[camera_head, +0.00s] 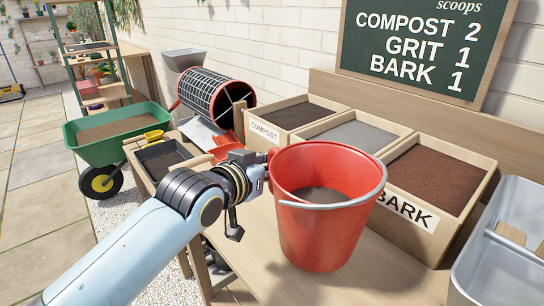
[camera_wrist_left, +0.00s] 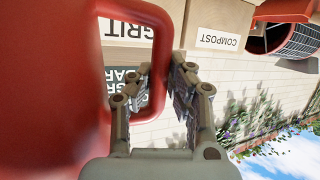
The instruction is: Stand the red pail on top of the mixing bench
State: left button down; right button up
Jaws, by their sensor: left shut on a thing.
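The red pail (camera_head: 325,225) is upright in the middle of the head view, over the wooden mixing bench (camera_head: 395,275). Its grey wire bail rests along the front of the rim, and some dark brown-grey material shows inside. I cannot tell whether its base touches the bench top. My left gripper (camera_head: 258,170) is at the pail's left side, its fingertips partly hidden. In the left wrist view the pail's red wall (camera_wrist_left: 45,90) fills the left, and my left gripper (camera_wrist_left: 160,85) is shut on the pail's red side handle (camera_wrist_left: 163,35). My right gripper is not in view.
Wooden bins labelled compost (camera_head: 262,131) and bark (camera_head: 412,216), with a grit bin between, stand behind the pail. A grey metal tub (camera_head: 500,265) is at the right. A dark tray (camera_head: 160,163) and red scoop (camera_head: 222,143) lie left. Bare bench shows in front.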

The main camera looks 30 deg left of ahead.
aim_at(270, 183)
pick_arm(q)
jog(key=shift+f+b, duration=0.3)
jog(key=shift+f, duration=1.5)
jog(key=c, duration=1.7)
grip_release()
jog(key=shift+f, duration=0.2)
jog(key=o, duration=0.4)
jog(key=shift+s, duration=0.1)
jog(key=shift+r, duration=0.15)
jog(key=v, duration=1.2)
jog(key=shift+p, duration=0.4)
